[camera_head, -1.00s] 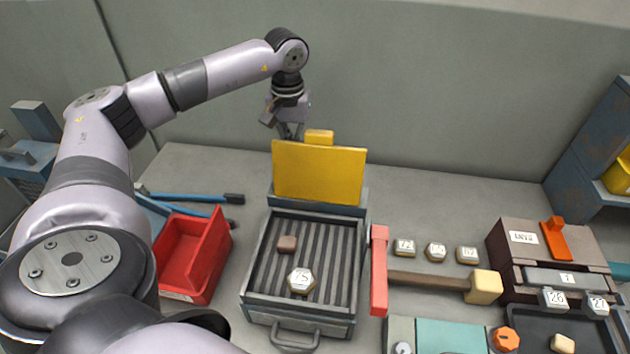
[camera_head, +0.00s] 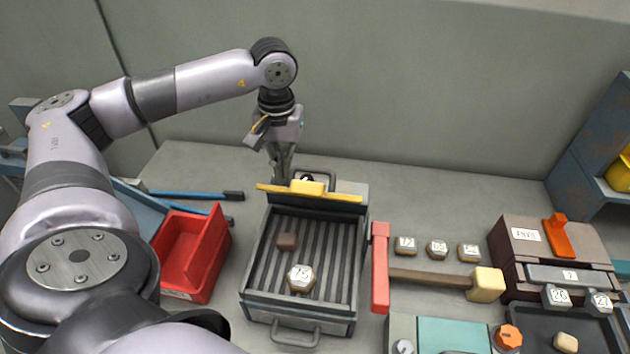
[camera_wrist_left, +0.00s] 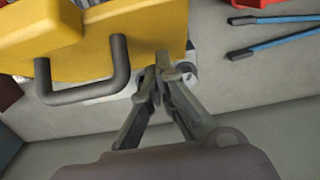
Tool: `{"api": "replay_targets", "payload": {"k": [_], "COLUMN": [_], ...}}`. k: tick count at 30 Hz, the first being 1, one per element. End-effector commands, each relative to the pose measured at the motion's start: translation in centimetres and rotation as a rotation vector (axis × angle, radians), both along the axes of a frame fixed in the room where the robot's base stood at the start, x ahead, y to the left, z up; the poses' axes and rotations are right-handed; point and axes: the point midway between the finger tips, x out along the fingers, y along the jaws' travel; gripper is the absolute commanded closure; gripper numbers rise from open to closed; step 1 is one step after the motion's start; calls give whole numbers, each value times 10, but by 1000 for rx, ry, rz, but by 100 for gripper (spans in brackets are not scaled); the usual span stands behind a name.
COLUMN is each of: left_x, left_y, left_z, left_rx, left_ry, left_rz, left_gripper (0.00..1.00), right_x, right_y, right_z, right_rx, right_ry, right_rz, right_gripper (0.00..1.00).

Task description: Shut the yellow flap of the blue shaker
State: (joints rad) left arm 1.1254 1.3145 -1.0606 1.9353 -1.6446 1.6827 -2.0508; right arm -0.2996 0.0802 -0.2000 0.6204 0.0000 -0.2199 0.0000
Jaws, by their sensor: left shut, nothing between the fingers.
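The blue shaker (camera_head: 257,238) stands on the bench as an open ribbed tray with a brown block (camera_head: 287,241) and a hexagonal piece marked 75 (camera_head: 300,278) inside. Its yellow flap (camera_head: 340,197) is seen nearly edge-on at the back of the tray, tilted forward over the rear part, with the ribs in front uncovered. My left gripper (camera_head: 281,178) is behind the flap, fingers together and empty. In the left wrist view the fingertips (camera_wrist_left: 160,75) are at the flap's yellow edge (camera_wrist_left: 165,25); contact cannot be told. My right gripper is not in view.
A red bin (camera_head: 190,255) and blue-handled tools (camera_head: 195,195) lie left of the shaker. A brown box (camera_head: 550,255) stands farther right.

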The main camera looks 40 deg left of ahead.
Motion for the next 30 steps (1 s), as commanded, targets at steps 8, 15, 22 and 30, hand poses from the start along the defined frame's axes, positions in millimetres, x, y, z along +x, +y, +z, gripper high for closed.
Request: {"api": "replay_targets", "payload": {"k": [8, 15, 22, 30], "left_x": [1, 2, 2, 1], "left_y": [0, 0, 1, 1], "left_z": [36, 72, 99, 101], "left_rx": [0, -1, 0, 0], "left_ry": [-2, -3, -2, -1], "left_rz": [1, 1, 2, 2], "left_gripper": [100, 100, 100, 100], "right_x": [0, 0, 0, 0], "right_y": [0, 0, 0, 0], "right_z": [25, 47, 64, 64], "right_rx": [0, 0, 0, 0], "right_ry": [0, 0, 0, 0], "right_rz": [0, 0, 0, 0], "right_gripper": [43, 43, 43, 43]}}
